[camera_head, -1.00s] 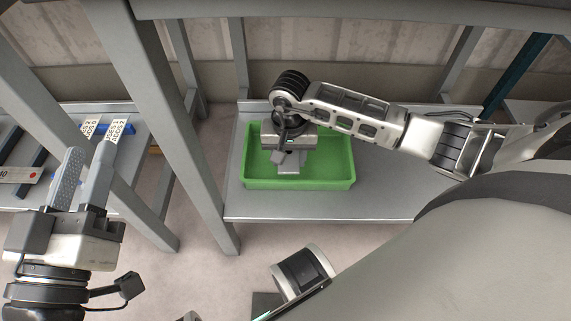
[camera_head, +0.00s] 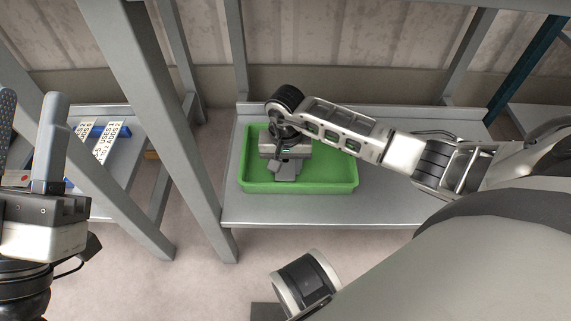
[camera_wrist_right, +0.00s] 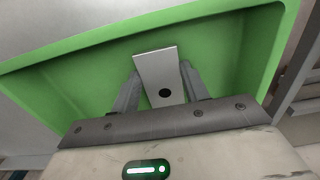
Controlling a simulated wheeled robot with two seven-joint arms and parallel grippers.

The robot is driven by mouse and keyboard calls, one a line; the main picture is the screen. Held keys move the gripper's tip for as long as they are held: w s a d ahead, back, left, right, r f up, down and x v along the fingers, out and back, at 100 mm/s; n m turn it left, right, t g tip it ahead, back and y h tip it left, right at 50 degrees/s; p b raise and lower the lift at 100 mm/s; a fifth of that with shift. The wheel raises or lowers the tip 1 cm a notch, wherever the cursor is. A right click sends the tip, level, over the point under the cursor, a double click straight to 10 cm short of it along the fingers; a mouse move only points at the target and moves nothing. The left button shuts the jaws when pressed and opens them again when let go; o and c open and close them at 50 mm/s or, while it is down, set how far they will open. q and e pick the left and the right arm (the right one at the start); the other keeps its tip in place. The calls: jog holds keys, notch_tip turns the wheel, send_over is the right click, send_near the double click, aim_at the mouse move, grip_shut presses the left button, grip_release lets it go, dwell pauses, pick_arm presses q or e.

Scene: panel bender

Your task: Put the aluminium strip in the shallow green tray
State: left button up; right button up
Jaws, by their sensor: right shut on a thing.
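The shallow green tray (camera_head: 335,168) sits on a grey shelf in the middle of the head view. It also fills much of the right wrist view (camera_wrist_right: 75,85). My right gripper (camera_head: 287,174) points down over the left part of the tray. In the right wrist view its fingers (camera_wrist_right: 160,84) are closed on the aluminium strip (camera_wrist_right: 153,68), a flat pale plate with a dark hole. The strip is over the tray's inside; I cannot tell if it touches the floor. My left gripper (camera_head: 28,125) is open and empty at the left edge.
The grey shelf (camera_head: 400,208) has free room right of the tray. Grey uprights (camera_head: 185,150) stand between the tray and a left shelf (camera_head: 128,165) with labelled blue items (camera_head: 92,131).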

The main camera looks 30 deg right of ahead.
aim_at(286, 170)
jog(key=shift+s+f+b, duration=0.15)
jog(key=shift+f+b, duration=0.2)
jog(key=shift+f, duration=0.4)
jog(key=o, duration=1)
pick_arm(q)
jog(key=shift+s+r+m+h, duration=0.3)
jog(key=shift+m+h, duration=0.2)
jog(key=shift+m, duration=0.1)
jog(key=shift+s+r+m+h, duration=0.2)
jog(key=shift+r+m+h, duration=0.05)
jog(key=shift+m+h, duration=0.3)
pick_arm(e)
jog(key=shift+o, duration=0.2)
jog(key=shift+d, duration=0.1)
notch_tip(286, 170, up, 4)
jog(key=p, duration=0.2)
jog(key=shift+d+p, duration=0.1)
jog(key=shift+p, duration=0.25)
pick_arm(q)
notch_tip(286, 170, down, 10)
jog(key=n+g+y+p, duration=0.3)
jog(key=n+y, duration=0.4)
jog(key=n, duration=0.3)
jog(key=shift+d+g, duration=0.4)
jog(key=shift+g, duration=0.4)
pick_arm(e)
notch_tip(286, 170, up, 10)
jog(key=shift+a+f, duration=0.2)
jog(key=shift+f, duration=0.05)
